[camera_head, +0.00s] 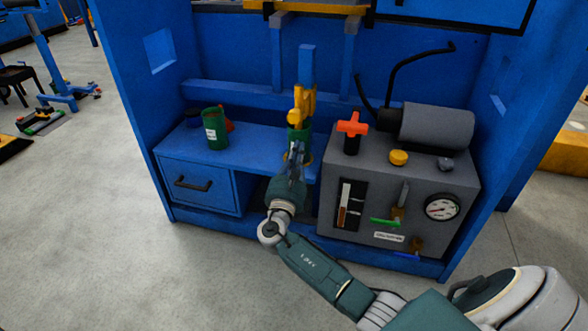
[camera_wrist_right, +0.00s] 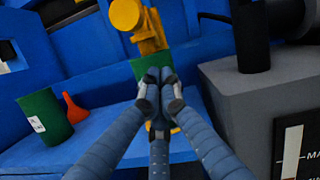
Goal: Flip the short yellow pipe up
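A yellow pipe-like part (camera_head: 303,103) stands upright at the middle of the blue panel. A green part (camera_head: 294,133) is below it. In the right wrist view, the yellow part (camera_wrist_right: 148,32) shows a rounded end at the top, above the green part (camera_wrist_right: 139,69). My right gripper (camera_head: 297,150) is in front of the green part, below the yellow part. In the wrist view, its fingertips (camera_wrist_right: 160,76) are together, overlapping the green part. I see nothing clearly held between them, and I cannot tell whether they touch the green part. My left gripper is not in view.
A grey box (camera_head: 407,173) with a gauge, levers, an orange-red handle (camera_head: 352,126) and a grey cylinder (camera_head: 437,126) stands to the right. A green can (camera_head: 215,130) and a red item sit on the blue shelf at left, above a drawer (camera_head: 199,187).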

